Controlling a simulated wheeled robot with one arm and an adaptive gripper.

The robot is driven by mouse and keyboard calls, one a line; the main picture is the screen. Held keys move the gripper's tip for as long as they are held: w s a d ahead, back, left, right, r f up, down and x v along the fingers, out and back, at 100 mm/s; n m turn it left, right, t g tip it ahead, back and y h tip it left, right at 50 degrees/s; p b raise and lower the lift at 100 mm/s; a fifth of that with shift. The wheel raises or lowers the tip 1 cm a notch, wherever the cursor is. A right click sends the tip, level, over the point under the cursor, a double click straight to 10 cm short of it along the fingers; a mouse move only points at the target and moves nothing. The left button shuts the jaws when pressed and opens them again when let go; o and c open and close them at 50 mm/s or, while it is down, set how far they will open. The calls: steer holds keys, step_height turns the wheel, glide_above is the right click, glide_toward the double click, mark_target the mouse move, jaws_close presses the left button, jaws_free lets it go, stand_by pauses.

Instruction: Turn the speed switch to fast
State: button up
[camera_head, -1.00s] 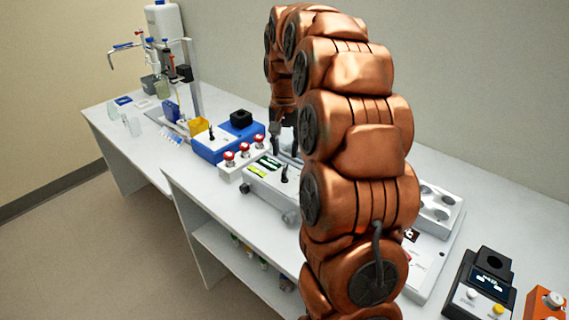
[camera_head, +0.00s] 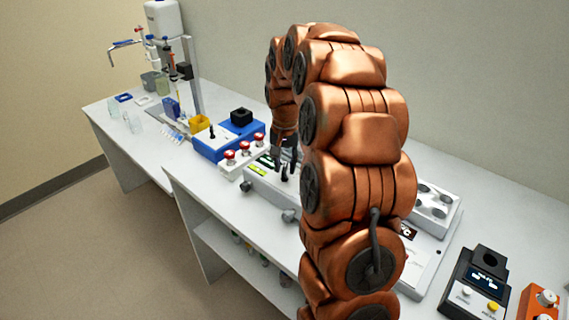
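A white device (camera_head: 256,180) with lit green displays stands on the bench at the middle, partly hidden behind my arm. A small black switch lever (camera_head: 285,173) rises from its top; I take it to be the speed switch, but its labels are too small to read. My gripper (camera_head: 284,164) points down over this device, its dark fingers apart and close around the lever's top. I cannot tell whether they touch it. A blue device (camera_head: 215,147) to the left has another small black lever (camera_head: 212,132).
A rack with red-capped vials (camera_head: 244,153) stands between the blue and white devices. Round knobs (camera_head: 290,215) stick out at the white device's front. A black instrument (camera_head: 476,285) and an orange box (camera_head: 540,302) stand at the right. A stand with glassware (camera_head: 190,80) is at the far left.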

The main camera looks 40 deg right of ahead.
jaws_close()
steer(key=shift+f+b, duration=0.1)
steer(key=shift+b, duration=0.35)
steer(key=shift+d+f+m+b, duration=0.1)
steer(key=shift+m+b, duration=1)
steer(key=shift+s+m+b, duration=0.15)
steer(key=shift+m+b, duration=1.2)
steer(key=shift+m, duration=0.45)
steer(key=shift+r, duration=0.2)
steer(key=shift+o, duration=1.1)
jaws_free()
